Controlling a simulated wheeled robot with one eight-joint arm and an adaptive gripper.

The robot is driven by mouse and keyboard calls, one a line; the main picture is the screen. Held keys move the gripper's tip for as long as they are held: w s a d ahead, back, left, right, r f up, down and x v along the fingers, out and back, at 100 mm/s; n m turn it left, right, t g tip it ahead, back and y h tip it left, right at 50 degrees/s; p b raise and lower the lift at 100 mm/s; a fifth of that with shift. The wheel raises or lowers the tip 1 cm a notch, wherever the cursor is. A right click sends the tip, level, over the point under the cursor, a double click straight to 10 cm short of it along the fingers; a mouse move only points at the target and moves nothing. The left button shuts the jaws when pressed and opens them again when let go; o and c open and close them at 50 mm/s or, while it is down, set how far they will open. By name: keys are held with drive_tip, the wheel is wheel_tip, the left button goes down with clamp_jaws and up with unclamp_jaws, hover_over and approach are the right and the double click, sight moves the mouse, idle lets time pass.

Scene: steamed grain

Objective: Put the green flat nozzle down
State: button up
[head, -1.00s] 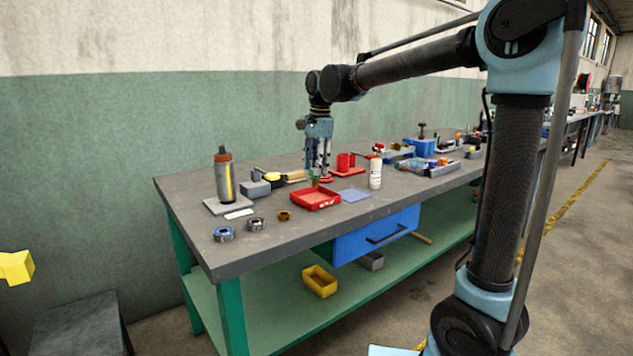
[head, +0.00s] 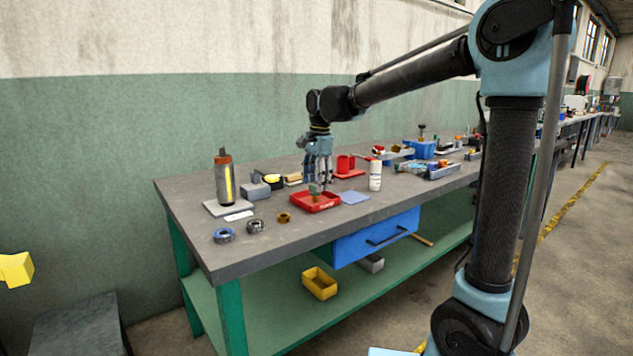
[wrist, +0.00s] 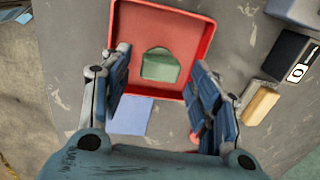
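The green flat nozzle (head: 315,188) is at the red tray (head: 322,207) on the workbench, with a brass-coloured part showing below its green part in the head view. In the wrist view the nozzle (wrist: 160,66) lies within the outline of the tray (wrist: 150,16). My gripper (head: 318,181) is low over the tray. In the wrist view my gripper (wrist: 161,62) has its fingers spread wide on either side of the nozzle, with clear gaps to it. Its underside is hidden in the wrist view.
A blue-grey square (head: 355,198) lies right of the tray, with a white bottle (head: 375,175) beyond it. A red holder (head: 346,165) stands behind. A grey bottle (head: 224,178), several rings and a brass nut (head: 284,217) are to the left. The front bench edge (head: 300,240) has free room.

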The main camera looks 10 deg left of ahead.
wheel_tip(320, 180, up, 12)
drive_tip(key=d, duration=0.1)
drive_tip(key=shift+s, duration=0.3)
idle(0.4)
drive_tip(key=s+d+f+n, duration=0.1)
drive_tip(key=s+d+f, duration=0.15)
drive_tip(key=d, duration=0.65)
drive_tip(key=s+d+f+n, duration=0.2)
drive_tip(key=d+f, duration=0.2)
drive_tip(key=d, duration=0.4)
drive_tip(key=s+d+f+n, duration=0.1)
drive_tip(key=s+d+f, duration=0.25)
drive_tip(key=d, duration=0.55)
drive_tip(key=s+d+f+n, duration=0.2)
drive_tip(key=s+d+f, duration=0.4)
drive_tip(key=f, duration=0.4)
drive_tip(key=s+d+f+n+t+h, duration=0.1)
drive_tip(key=s+d+f+n, duration=0.1)
drive_tip(key=s+d+f, duration=0.5)
wheel_tip(320, 180, down, 3)
drive_tip(key=shift+s+d+f+t, duration=0.15)
drive_tip(key=shift+s+d+t, duration=0.15)
drive_tip(key=shift+s, duration=0.6)
